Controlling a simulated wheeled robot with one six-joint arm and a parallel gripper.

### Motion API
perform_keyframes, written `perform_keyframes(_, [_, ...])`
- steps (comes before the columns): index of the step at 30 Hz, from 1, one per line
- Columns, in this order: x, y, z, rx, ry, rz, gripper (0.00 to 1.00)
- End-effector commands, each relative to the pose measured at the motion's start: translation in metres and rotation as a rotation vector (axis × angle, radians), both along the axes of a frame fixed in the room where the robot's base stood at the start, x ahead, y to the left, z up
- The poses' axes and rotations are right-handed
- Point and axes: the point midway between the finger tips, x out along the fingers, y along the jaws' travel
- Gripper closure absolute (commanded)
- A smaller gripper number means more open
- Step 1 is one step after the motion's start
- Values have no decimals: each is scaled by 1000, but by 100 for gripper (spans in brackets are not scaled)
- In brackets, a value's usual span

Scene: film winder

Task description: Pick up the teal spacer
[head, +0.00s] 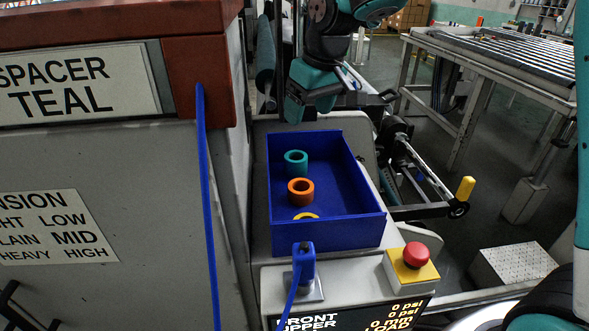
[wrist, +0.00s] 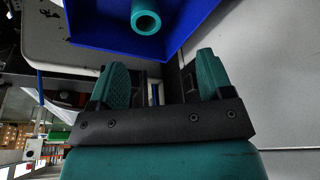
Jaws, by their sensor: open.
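The teal spacer (head: 296,171) is a thick ring standing in the far part of a blue bin (head: 330,234), hole facing up, in the head view. It also shows at the top of the wrist view (wrist: 145,6), beyond the fingertips and cut off by the frame edge. My gripper (wrist: 163,76) has its two teal fingers spread apart with nothing between them. It is outside the bin wall and apart from the spacer. In the head view, my teal wrist hangs beyond the bin's far side; the fingertips are hard to make out there.
An orange spacer (head: 301,192) stands close in front of the teal one. A yellow spacer (head: 306,216) is mostly hidden by the bin's near wall. The bin's right side is empty. A labelled grey cabinet (head: 105,190) stands left. A red button (head: 417,255) and blue lever (head: 304,262) are in front.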

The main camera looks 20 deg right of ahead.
Motion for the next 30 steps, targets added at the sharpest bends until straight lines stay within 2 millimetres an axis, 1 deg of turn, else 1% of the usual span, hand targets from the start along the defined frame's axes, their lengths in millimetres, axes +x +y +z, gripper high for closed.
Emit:
perform_keyframes(1, [14, -4, -5, -9, -6, -13, 27])
perform_keyframes(3, [25, -8, -8, -19, -12, -25, 27])
perform_keyframes(6, [34, -10, -16, -24, -14, -31, 27])
perform_keyframes(8, [36, -9, -26, -24, -13, -31, 27])
perform_keyframes(18, [54, -2, -98, -25, -12, -31, 27])
perform_keyframes(22, [59, 0, -116, -24, -14, -31, 27])
perform_keyframes(28, [63, 1, -128, -24, -15, -30, 27])
perform_keyframes(30, [66, 2, -135, -24, -14, -31, 27])
